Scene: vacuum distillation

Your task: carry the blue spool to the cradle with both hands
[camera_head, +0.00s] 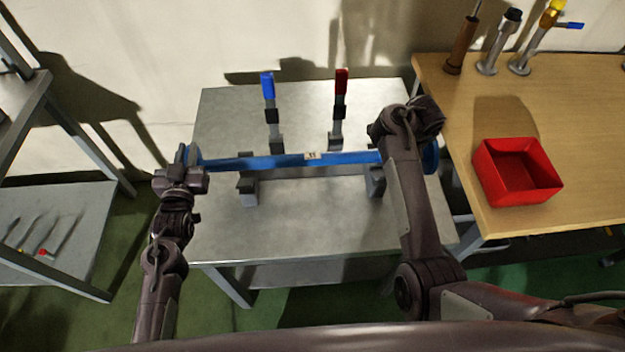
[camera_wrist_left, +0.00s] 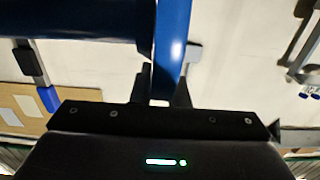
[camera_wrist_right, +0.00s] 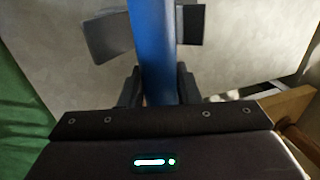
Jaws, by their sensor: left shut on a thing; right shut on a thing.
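The blue spool (camera_head: 275,161) is a long blue pipe with a small pale label, held roughly level across the grey table. My left gripper (camera_head: 187,160) is shut on its left end; the blue part between its fingers shows in the left wrist view (camera_wrist_left: 172,45). My right gripper (camera_head: 415,122) is shut on its right end, which my arm partly hides; blue also shows between the fingers in the right wrist view (camera_wrist_right: 152,50). The cradle's grey blocks (camera_head: 248,194) stand under the spool's line, one near each end. I cannot tell whether spool and blocks touch.
Behind the spool stand a blue-handled clamp (camera_head: 270,105) and a red-handled clamp (camera_head: 338,105). A wooden bench (camera_head: 570,210) on the right holds a red bin (camera_head: 516,172) and several upright tools. A grey shelf (camera_head: 75,215) stands left. The table's front (camera_head: 310,225) is bare.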

